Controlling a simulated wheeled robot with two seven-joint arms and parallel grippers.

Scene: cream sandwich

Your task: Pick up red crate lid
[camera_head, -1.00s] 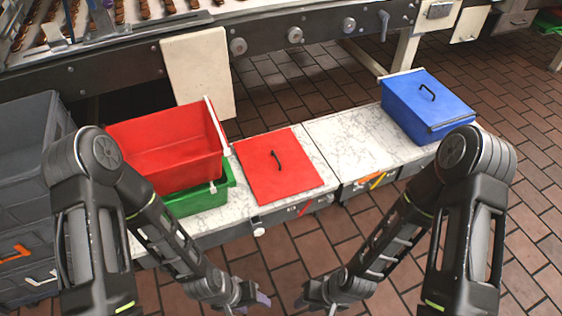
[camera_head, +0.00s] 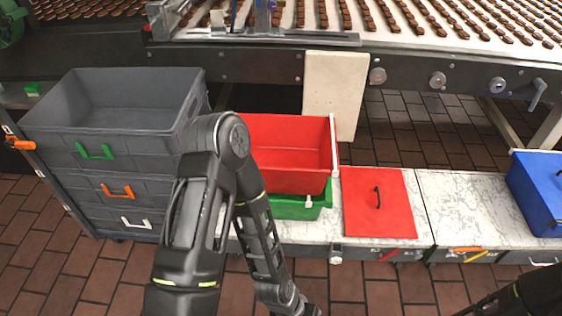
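The red crate lid (camera_head: 396,214) is a flat red square with a dark handle (camera_head: 377,197) in its middle. It lies on the white marble-look bench (camera_head: 448,196), just right of the red crate (camera_head: 286,165). My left arm comes in from the left and reaches down to the bottom edge, left of the lid; its gripper is out of the frame. Only a part of my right arm shows in the lower right corner, and its gripper is out of view too. Nothing touches the lid.
The red crate sits on a green crate (camera_head: 300,208). A blue crate (camera_head: 540,196) stands at the far right of the bench. Stacked grey crates (camera_head: 118,160) stand at the left. Brick floor lies in front of the bench.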

